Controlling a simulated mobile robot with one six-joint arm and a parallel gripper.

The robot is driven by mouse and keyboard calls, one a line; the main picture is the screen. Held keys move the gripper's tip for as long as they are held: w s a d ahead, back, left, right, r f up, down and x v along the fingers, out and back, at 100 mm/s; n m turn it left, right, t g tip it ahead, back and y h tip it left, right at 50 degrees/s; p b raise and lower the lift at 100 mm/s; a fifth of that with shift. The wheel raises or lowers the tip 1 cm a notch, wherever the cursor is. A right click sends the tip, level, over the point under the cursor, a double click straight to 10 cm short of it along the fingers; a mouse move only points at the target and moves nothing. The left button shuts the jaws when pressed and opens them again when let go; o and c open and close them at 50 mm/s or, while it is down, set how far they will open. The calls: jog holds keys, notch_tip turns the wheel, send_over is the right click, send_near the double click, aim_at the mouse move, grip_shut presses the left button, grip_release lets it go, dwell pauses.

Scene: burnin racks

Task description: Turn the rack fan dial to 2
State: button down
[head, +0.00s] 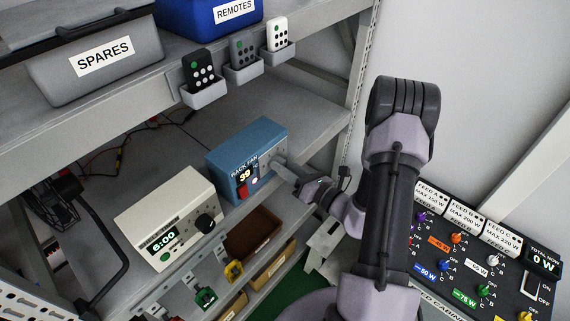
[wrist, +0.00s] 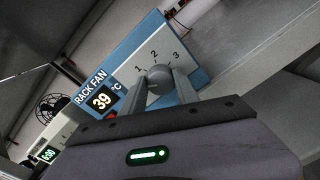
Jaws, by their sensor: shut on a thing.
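The rack fan unit (head: 262,136) is a blue box on the middle shelf, with a display reading 39 and a red switch. In the wrist view its light front plate (wrist: 162,40) carries the numbers 1, 2 and 3 around a grey round dial (wrist: 159,78). My gripper (wrist: 160,86) is shut on this dial, one finger on each side. In the head view my gripper (head: 281,168) reaches the unit's front from the right and hides the dial. I cannot tell which number the dial points to.
A cream box (head: 170,218) with a black knob and a 6:00 display stands left of the fan unit. Remotes in holders (head: 244,62) hang on the shelf edge above. Brown bins (head: 252,232) sit below. A switch panel (head: 480,262) stands at the right.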

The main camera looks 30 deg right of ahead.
jog(key=m+p, duration=0.1)
jog(key=m, duration=0.2)
jog(key=shift+r+m+p, duration=0.15)
jog(key=shift+m+p, duration=0.25)
jog(key=m+p, duration=0.2)
jog(key=m, duration=0.2)
jog(key=shift+d, duration=0.1)
jog(key=shift+f+m+p, duration=0.15)
jog(key=shift+m+p, duration=0.55)
jog(key=shift+m, duration=1.3)
jog(key=shift+f+m+p, duration=0.1)
jog(key=shift+m+p, duration=0.6)
jog(key=shift+m, duration=1.3)
jog(key=c, duration=0.9)
grip_release()
